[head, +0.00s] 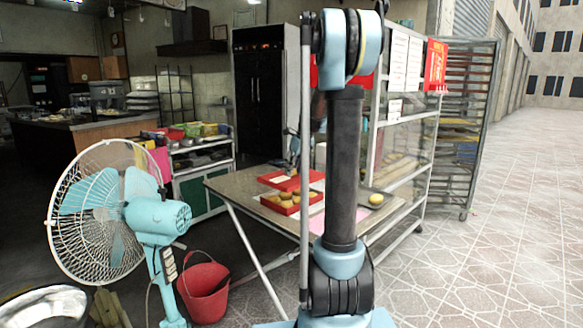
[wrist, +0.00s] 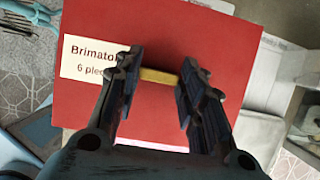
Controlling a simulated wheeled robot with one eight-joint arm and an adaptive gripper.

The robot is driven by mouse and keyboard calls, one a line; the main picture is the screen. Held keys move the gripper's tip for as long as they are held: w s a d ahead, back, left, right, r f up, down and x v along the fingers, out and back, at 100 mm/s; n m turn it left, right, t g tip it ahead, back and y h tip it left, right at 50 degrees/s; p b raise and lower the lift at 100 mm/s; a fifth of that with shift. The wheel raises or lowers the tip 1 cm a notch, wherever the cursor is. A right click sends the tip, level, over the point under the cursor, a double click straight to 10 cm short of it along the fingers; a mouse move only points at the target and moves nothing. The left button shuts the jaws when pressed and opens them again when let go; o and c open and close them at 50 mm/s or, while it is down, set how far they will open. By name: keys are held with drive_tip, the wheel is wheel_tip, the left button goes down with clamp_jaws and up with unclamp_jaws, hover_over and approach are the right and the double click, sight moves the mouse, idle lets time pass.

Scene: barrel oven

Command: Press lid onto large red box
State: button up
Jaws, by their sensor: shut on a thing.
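The red lid (wrist: 215,50) fills most of the wrist view, with a white label (wrist: 90,55) on its left. My gripper (wrist: 160,78) is shut on a yellow bar-like handle (wrist: 158,76) on the lid's top. In the head view the lid (head: 272,180) is tilted a little and appears above and behind the large red box (head: 283,210). The box is open toward me and holds several round brown pastries (head: 288,198). Both are on or over the table, left of my arm. My arm hides part of the table, and the lid hides the box in the wrist view.
The table (head: 235,183) has a dark tray (head: 376,200) with a pastry at its right and a pink sheet (head: 317,224) near the front. A glass-sided shelf (head: 410,140) stands behind it. A blue fan (head: 150,215) and a red bucket (head: 203,292) stand at the left.

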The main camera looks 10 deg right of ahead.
sight(295, 176)
drive_tip(key=shift+w, duration=0.15)
drive_tip(key=shift+w+f, duration=0.1)
drive_tip(key=shift+f, duration=3.25)
drive_tip(key=shift+f, duration=0.8)
idle(0.5)
drive_tip(key=o, duration=1.7)
drive_tip(key=shift+r, duration=3.5)
